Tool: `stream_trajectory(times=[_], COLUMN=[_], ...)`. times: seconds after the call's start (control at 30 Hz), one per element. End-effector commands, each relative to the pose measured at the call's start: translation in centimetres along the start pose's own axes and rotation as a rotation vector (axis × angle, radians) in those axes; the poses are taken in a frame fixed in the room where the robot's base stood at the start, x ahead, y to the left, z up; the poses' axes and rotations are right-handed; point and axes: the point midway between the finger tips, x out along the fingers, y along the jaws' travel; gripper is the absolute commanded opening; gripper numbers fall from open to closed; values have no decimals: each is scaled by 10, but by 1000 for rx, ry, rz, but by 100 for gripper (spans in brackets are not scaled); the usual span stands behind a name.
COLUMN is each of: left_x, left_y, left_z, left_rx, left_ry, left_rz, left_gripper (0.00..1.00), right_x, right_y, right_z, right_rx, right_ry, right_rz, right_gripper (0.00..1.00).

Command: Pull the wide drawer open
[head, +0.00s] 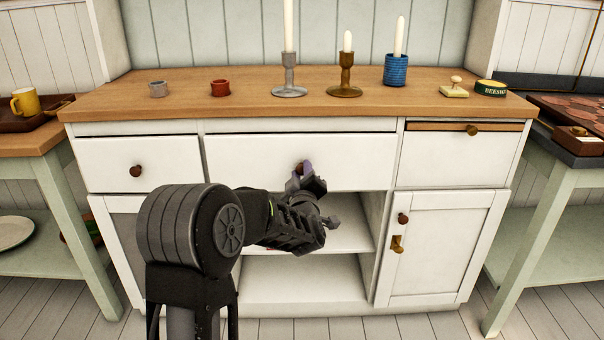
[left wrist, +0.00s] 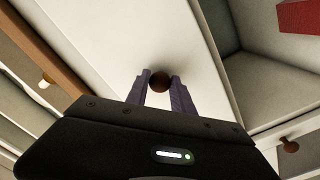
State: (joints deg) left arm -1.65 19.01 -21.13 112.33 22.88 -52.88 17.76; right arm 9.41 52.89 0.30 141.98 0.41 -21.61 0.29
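The wide drawer (head: 250,160) is the white middle drawer of the cabinet, and its front looks flush with the drawer on its left. Its round brown knob (head: 299,167) also shows in the left wrist view (left wrist: 160,81). My left gripper (head: 301,181) is at this knob, coming from below and in front. In the left wrist view its two purple fingers (left wrist: 160,84) stand close on either side of the knob, with no clear gap showing. My right gripper is in neither view.
The wooden top (head: 220,96) carries candle holders, small pots and a tin. A left drawer (head: 165,163), a right drawer (head: 455,160) and a cupboard door (head: 440,245) flank the wide drawer. Open shelves (head: 300,278) lie below it. Side tables stand at both ends.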

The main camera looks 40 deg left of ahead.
Motion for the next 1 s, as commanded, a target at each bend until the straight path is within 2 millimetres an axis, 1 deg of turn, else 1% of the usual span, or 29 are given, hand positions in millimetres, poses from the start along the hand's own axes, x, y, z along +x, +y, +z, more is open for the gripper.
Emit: stream_trajectory(times=[0.03,0.33,1.0], left_x=[0,0,0], left_y=[0,0,0], left_z=[0,0,0], left_rx=[0,0,0], left_ry=[0,0,0], left_rz=[0,0,0], left_gripper=[24,0,0], right_x=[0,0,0], right_y=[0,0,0], right_z=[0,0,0], right_rx=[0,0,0], right_ry=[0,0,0], right_rz=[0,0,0], right_gripper=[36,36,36])
